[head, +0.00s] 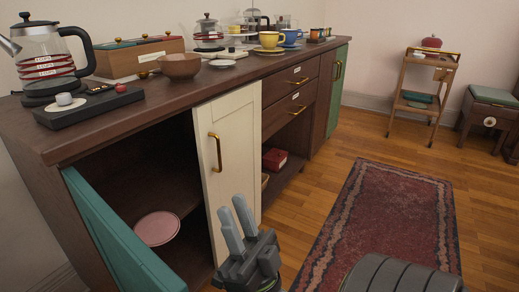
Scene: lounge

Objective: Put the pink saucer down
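The pink saucer (157,228) lies flat inside the open left compartment of the dark wooden sideboard (180,95), on its floor. My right gripper (231,204) is in front of the cream door, to the right of the saucer and apart from it. Its two grey fingers point up with a narrow gap between them, and nothing is held. My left gripper is not in view.
A green door (115,245) hangs open at the compartment's left; a cream door (228,150) stands to its right. Coffee makers, a wooden bowl (180,65) and cups crowd the top. A red rug (385,220) and clear floor lie right; a small cart (422,90) stands behind.

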